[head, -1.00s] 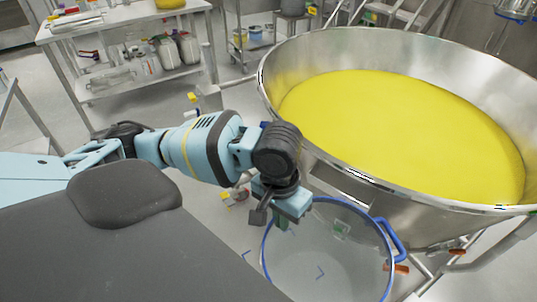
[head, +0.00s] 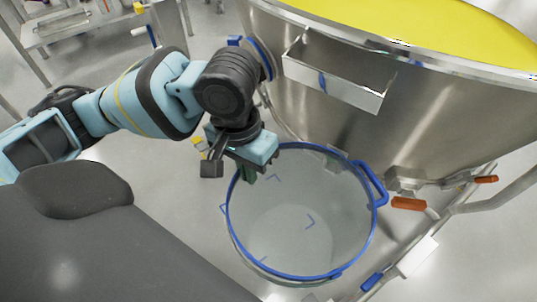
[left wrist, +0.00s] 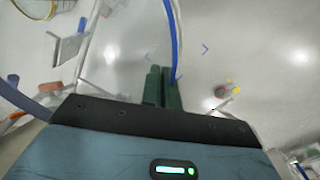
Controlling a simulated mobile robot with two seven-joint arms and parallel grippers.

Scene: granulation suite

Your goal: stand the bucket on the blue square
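The bucket (head: 300,276) is a large clear tub with a blue rim and a blue handle on its right. My left gripper (head: 247,173) is at the rim's upper left in the head view. In the left wrist view its green fingers (left wrist: 164,88) are close together on the bucket's rim (left wrist: 172,40). The blue square shows as thin blue corner marks (head: 310,222) on the floor, some seen through the bucket and one just outside its left edge. Whether the bucket's base touches the floor I cannot tell. My right gripper is not in view.
A big steel bowl (head: 400,120) of yellow powder stands behind the bucket, with a small steel box (head: 335,80) on its side. Pipes with orange handles (head: 408,204) lie close to the right. A steel bench (head: 75,30) is at upper left.

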